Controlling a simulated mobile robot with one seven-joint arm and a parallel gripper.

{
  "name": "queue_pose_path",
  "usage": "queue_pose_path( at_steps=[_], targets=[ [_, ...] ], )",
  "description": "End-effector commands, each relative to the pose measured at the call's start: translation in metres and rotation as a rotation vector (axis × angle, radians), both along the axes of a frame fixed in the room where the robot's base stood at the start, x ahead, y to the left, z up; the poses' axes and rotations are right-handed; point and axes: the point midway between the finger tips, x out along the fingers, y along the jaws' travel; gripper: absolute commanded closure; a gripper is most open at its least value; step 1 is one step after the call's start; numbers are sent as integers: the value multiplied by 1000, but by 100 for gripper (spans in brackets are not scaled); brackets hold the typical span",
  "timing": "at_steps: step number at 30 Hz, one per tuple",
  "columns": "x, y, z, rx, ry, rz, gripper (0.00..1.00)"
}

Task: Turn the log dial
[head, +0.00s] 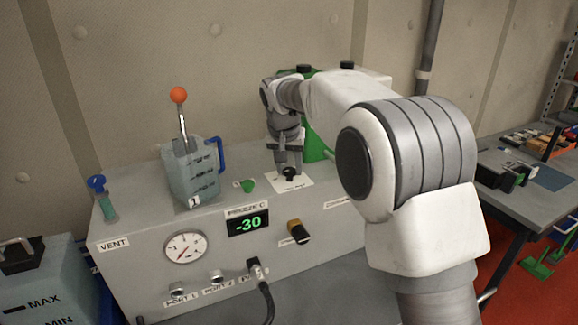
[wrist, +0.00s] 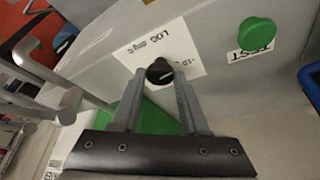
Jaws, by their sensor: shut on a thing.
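The log dial is a small black knob (wrist: 160,71) on a white label (wrist: 187,50) with "LOG" lettering. In the head view the knob (head: 289,173) sits on top of the grey machine, on its white label (head: 300,184). My gripper (wrist: 160,82) points down at the dial, one finger on each side of it, and is shut on it. In the head view my gripper (head: 288,165) stands over the dial and its fingers partly hide it.
A green button (head: 247,185) is left of the dial. A jug (head: 193,170) with an orange-tipped lever stands further left. A green object (head: 317,145) stands close behind. The machine's front (head: 150,275) has a gauge, a "-30" display (head: 248,224) and a dark knob (head: 298,231).

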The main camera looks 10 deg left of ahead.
Motion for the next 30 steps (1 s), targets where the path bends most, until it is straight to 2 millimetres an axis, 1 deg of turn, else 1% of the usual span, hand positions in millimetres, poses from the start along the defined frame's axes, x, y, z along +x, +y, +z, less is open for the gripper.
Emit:
queue_pose_path(
  at_steps=[2,3,7,16,20,23,26,30],
  targets=[
    [0,0,0,1,-1,0,100],
    [0,0,0,1,-1,0,50],
    [0,0,0,1,-1,1,27],
    [0,0,1,1,-1,1,26],
    [-3,0,10,1,-2,1,26],
    [-9,0,24,3,-4,2,26],
    [-18,0,45,3,-4,2,26],
    [-32,0,79,3,-5,2,26]
  ],
)
